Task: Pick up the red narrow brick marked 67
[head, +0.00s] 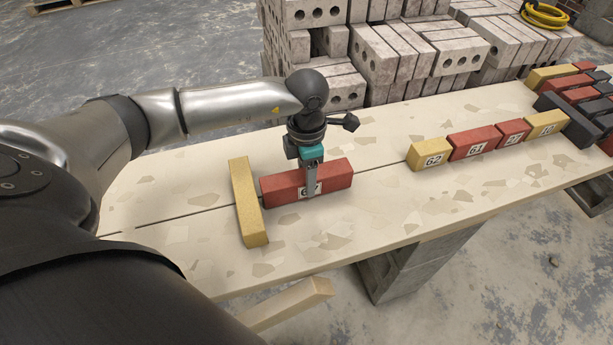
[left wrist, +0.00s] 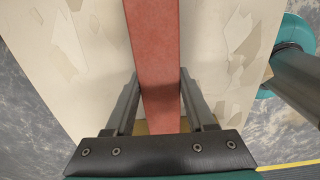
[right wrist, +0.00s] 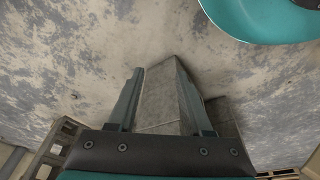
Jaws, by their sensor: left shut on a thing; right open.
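My left gripper points down and is shut on this brick. In the left wrist view the red brick (left wrist: 155,60) runs between the two fingers (left wrist: 158,95). I cannot tell whether the brick is off the bench. My right gripper (right wrist: 165,100) is open and empty in the right wrist view, above the floor with a grey block (right wrist: 165,95) below it. It is not visible in the head view.
A yellow brick (head: 248,205) lies just left of the red one, its right side close to the red brick's end. A row of bricks starts with yellow 62 (head: 430,154) and red 61 (head: 474,143) to the right. The bench top (head: 380,210) between is clear.

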